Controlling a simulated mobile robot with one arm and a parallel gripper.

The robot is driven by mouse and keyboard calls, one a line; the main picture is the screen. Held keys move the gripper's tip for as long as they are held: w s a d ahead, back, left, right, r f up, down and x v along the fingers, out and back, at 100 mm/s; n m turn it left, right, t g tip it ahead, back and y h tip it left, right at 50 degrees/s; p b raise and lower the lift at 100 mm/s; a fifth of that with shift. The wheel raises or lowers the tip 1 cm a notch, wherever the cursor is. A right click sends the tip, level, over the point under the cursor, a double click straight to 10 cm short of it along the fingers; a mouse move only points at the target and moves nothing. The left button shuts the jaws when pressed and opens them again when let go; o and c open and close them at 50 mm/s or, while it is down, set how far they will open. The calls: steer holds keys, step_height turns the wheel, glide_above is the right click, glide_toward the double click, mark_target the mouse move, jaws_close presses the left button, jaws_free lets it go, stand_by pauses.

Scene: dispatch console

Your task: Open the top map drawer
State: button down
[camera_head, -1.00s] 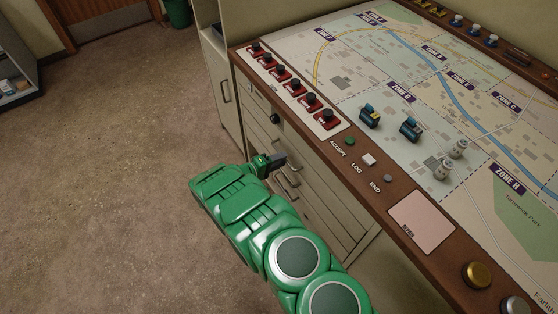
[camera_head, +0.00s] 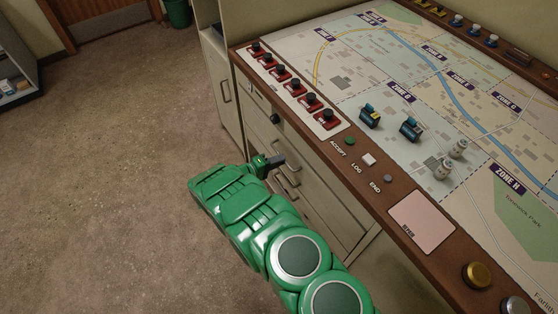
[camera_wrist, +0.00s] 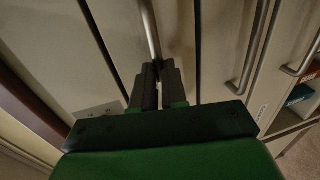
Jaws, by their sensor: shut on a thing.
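The top map drawer (camera_wrist: 122,38) is a pale front in the drawer stack under the console's left edge. Its metal bar handle (camera_wrist: 149,28) runs between my fingertips in the wrist view. My gripper (camera_head: 276,160) is shut on this handle; its dark fingers (camera_wrist: 157,78) also show in the wrist view. In the head view my green arm reaches up from the bottom and covers part of the stack. The top drawer seems to stand slightly out, but how far is hard to tell.
Further handles (camera_head: 290,182) sit just below my gripper on the stack. The console's brown wooden edge (camera_head: 372,205) overhangs the drawers. A tall cabinet (camera_head: 219,85) stands beyond the stack. The brown floor (camera_head: 110,150) to the left is clear.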

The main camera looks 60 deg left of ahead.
steer(key=f+v, duration=0.3)
steer(key=v, duration=1.1)
steer(key=s+f+v, duration=0.1)
steer(key=f+v, duration=0.2)
steer(key=v, duration=1.2)
steer(key=shift+s, duration=0.4)
steer(key=shift+f, duration=0.1)
steer(key=c, duration=1.2)
jaws_free()
steer(key=shift+o, duration=0.2)
steer(key=shift+s, duration=0.15)
steer(key=s+r, duration=0.4)
steer(key=r, duration=0.4)
steer(key=shift+s, duration=0.25)
